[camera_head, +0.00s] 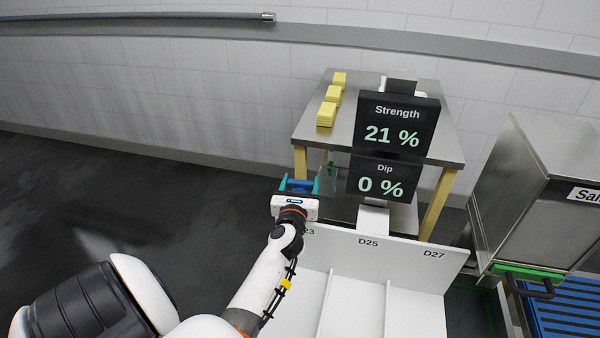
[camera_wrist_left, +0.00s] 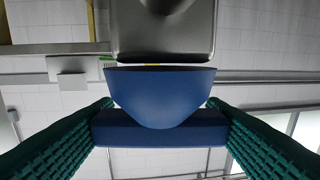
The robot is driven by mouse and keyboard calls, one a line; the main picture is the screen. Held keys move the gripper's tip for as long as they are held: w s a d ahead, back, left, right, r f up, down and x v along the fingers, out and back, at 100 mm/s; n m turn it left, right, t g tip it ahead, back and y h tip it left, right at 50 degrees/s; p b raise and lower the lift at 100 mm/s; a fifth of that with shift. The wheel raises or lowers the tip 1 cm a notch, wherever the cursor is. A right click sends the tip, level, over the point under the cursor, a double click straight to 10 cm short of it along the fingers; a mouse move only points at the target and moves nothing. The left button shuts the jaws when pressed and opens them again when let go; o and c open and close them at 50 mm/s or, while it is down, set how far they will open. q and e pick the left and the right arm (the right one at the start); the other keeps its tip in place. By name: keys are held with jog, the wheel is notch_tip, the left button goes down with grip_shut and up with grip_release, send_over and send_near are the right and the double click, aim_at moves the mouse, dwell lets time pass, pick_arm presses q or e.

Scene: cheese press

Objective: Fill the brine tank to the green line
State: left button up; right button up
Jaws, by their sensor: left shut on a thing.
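My left gripper (camera_head: 300,186) is at the near left side of the steel table. A clear-walled container (camera_head: 327,182), perhaps the brine tank, shows behind the gripper, partly hidden. A small green mark shows near it, but I cannot make out a liquid level. My right gripper is out of view.
Screens read Strength 21 % (camera_head: 395,128) and Dip 0 % (camera_head: 380,180). Yellow blocks (camera_head: 327,114) lie on the steel table (camera_head: 440,145). White bays (camera_head: 352,290) labelled D25 and D27 stand in front. A steel cabinet (camera_head: 535,180) is at right; the left floor is clear.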

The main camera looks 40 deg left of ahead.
pick_arm(q)
jog(key=shift+a+r+m+t+h+p, duration=0.1)
jog(key=shift+r+m+t+h+p, duration=0.25)
jog(key=shift+h, duration=0.25)
jog(key=shift+f+m+h, duration=0.3)
jog(key=shift+m+h, duration=0.05)
jog(key=shift+h, duration=0.05)
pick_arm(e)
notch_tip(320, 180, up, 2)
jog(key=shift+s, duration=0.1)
pick_arm(q)
jog(key=o, duration=1)
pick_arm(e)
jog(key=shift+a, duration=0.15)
pick_arm(q)
jog(key=b+v, duration=0.1)
jog(key=v, duration=1.1)
jog(key=shift+f, duration=0.25)
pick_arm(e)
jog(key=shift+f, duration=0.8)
